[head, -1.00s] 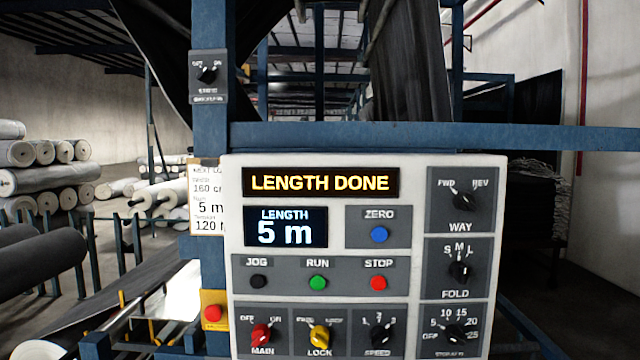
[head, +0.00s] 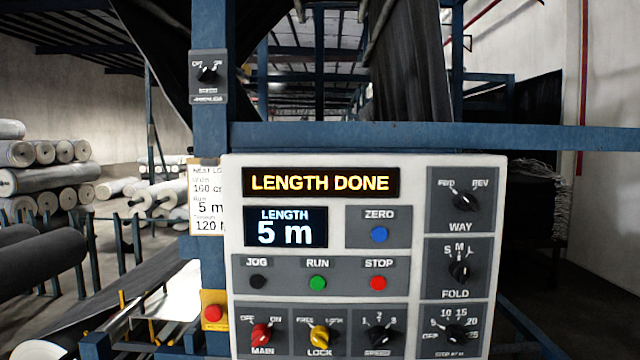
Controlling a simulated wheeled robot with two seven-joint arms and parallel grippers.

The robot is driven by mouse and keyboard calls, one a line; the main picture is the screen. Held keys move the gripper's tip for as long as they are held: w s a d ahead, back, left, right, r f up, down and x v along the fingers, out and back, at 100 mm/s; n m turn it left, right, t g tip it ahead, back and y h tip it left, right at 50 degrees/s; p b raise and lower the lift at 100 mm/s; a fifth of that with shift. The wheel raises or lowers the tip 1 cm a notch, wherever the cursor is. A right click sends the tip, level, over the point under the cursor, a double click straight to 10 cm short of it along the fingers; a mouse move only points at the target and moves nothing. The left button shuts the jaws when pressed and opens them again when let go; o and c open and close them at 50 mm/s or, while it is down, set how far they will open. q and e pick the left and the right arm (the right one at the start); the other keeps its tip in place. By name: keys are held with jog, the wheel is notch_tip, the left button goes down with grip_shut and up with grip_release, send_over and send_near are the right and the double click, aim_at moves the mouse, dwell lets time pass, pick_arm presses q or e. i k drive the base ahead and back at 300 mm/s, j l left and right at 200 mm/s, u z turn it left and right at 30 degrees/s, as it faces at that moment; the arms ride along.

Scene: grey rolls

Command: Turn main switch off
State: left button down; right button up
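The red MAIN switch (head: 262,335) is a rotary knob at the bottom left of the white control panel (head: 412,170). Its plate reads OFF at the left and ON at the right. The knob leans toward the upper right, on the ON side. The display (head: 320,183) above reads LENGTH DONE in yellow, and the length screen (head: 286,227) reads 5 m. Neither gripper shows in the head view.
A yellow LOCK knob (head: 320,336) sits just right of the MAIN switch, with the black SPEED knob (head: 378,333) beyond. A red button on a yellow box (head: 213,312) is close at the left. Blue machine frame (head: 420,137) surrounds the panel. Grey rolls (head: 45,180) lie stacked far left.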

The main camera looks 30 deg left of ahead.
aim_at(261, 334)
jog(key=u, duration=1.35)
